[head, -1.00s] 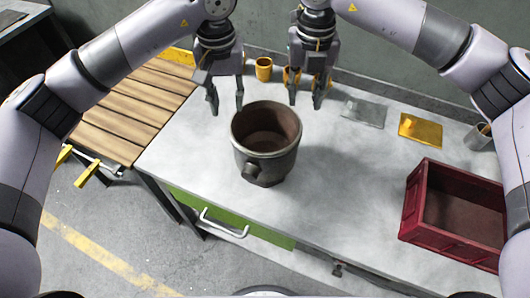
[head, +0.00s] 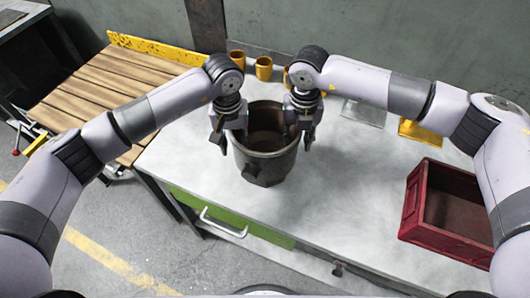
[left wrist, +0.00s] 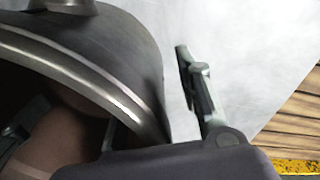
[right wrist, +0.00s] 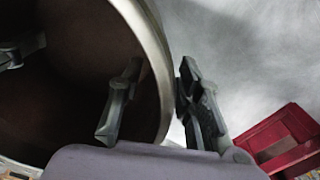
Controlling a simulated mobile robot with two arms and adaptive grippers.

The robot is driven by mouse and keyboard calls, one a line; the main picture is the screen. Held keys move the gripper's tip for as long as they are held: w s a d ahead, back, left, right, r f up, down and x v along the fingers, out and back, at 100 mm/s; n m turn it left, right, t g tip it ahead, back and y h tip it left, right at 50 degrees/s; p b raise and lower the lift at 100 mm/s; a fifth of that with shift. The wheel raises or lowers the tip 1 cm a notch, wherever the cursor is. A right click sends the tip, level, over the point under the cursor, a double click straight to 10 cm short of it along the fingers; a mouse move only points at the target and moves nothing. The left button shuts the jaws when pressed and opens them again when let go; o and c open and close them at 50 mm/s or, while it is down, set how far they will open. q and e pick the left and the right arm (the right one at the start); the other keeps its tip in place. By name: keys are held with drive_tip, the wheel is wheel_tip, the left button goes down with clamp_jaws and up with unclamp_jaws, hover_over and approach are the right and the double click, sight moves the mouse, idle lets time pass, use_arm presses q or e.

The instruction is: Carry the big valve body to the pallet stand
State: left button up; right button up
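The big valve body (head: 266,168), a dark grey round pot-like casting with a wide open top and brown inside, stands upright on the grey workbench. My left gripper (head: 232,136) is at the left of its rim, one finger inside and one outside. In the left wrist view (left wrist: 160,110) the outer finger stands clear of the wall. My right gripper (head: 299,138) straddles the right of the rim. In the right wrist view (right wrist: 160,100) its fingers are spread with the wall between them. The pallet stand (head: 90,92), with wooden slats, is at the left, empty.
A red crate (head: 408,215) stands on the bench at the right. Orange cups (head: 264,68), a grey plate (head: 364,112) and a yellow block (head: 418,131) lie along the back. A yellow rail (head: 150,52) edges the stand's back. The bench front is clear.

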use_arm(q)
drive_tip(key=shift+c, duration=0.4)
use_arm(e)
drive_tip(key=shift+c, duration=0.4)
use_arm(q)
clamp_jaws()
use_arm(e)
clamp_jaws()
